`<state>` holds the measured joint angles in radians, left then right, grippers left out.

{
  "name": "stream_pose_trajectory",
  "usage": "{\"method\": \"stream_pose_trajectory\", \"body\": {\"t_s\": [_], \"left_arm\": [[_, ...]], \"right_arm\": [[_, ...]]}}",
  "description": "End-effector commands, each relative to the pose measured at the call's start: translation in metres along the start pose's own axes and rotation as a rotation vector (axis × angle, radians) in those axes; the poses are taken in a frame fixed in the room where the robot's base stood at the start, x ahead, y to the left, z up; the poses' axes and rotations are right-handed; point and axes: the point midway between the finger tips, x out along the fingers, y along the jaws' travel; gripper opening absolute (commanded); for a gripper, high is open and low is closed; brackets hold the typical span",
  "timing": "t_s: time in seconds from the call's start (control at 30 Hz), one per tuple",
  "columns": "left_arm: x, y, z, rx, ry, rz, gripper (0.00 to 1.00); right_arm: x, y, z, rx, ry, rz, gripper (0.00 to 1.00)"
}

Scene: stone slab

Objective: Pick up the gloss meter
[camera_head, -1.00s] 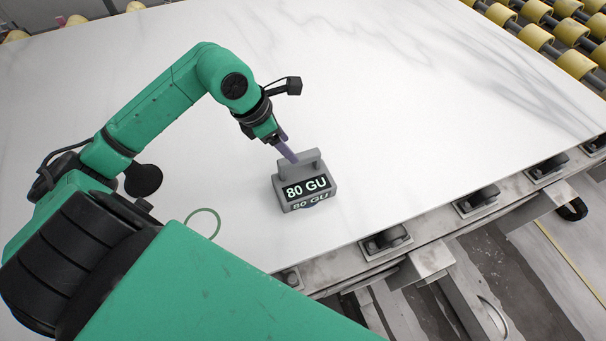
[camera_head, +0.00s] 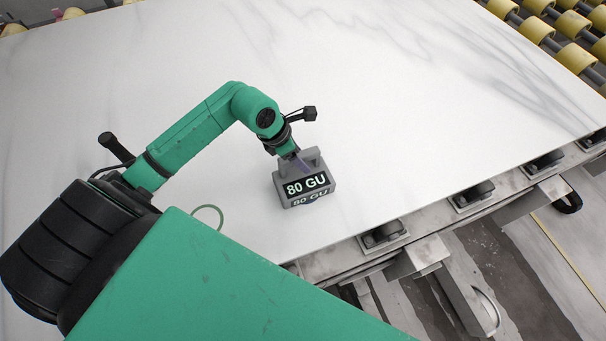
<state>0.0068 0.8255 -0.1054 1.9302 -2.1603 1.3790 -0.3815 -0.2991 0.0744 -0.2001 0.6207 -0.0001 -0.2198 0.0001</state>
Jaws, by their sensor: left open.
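The gloss meter (camera_head: 305,187) is a small grey box with a handle on top and a black display reading "80 GU". It stands upright on the white marble slab (camera_head: 400,120), near the slab's front edge. My right gripper is not in view.
A thin green ring (camera_head: 207,210) lies on the slab left of the meter. Metal framework with black clamps (camera_head: 383,235) runs along the front edge. Yellow rollers (camera_head: 560,40) stand at the back right. The slab behind the meter is clear.

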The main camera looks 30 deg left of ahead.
Motion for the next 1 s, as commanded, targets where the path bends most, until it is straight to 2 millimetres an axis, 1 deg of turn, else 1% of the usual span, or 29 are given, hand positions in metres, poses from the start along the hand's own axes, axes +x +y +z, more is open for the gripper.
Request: {"method": "stream_pose_trajectory", "body": {"t_s": [0.3,0.57,0.6,0.67,0.7,0.73,0.77,1.0], "left_arm": [[0.0031,-0.0001,-0.0013,-0.001,0.0,-0.001,0.68],[0.0026,-0.0001,-0.0012,-0.001,0.0,0.0,0.68],[0.0026,-0.0001,-0.0011,-0.001,0.0,0.0,0.52],[0.0026,-0.0001,-0.0011,-0.001,0.0,0.0,0.29],[0.0026,-0.0001,-0.0012,-0.001,0.0,0.0,0.14],[0.0026,-0.0001,-0.0012,-0.001,0.0,0.0,0.03],[0.0026,-0.0001,-0.0012,-0.001,0.0,0.0,0.0],[0.0027,-0.0001,-0.0012,-0.001,0.0,-0.001,0.0]], "right_arm": [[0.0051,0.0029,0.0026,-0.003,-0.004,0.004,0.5],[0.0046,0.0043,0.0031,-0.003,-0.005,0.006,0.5],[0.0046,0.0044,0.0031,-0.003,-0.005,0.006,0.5],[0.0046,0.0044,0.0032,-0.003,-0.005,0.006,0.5],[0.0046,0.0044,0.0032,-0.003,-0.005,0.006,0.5],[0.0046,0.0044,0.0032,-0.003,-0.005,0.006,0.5],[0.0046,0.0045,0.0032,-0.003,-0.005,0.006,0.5],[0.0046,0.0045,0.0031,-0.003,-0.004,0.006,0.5]]}}
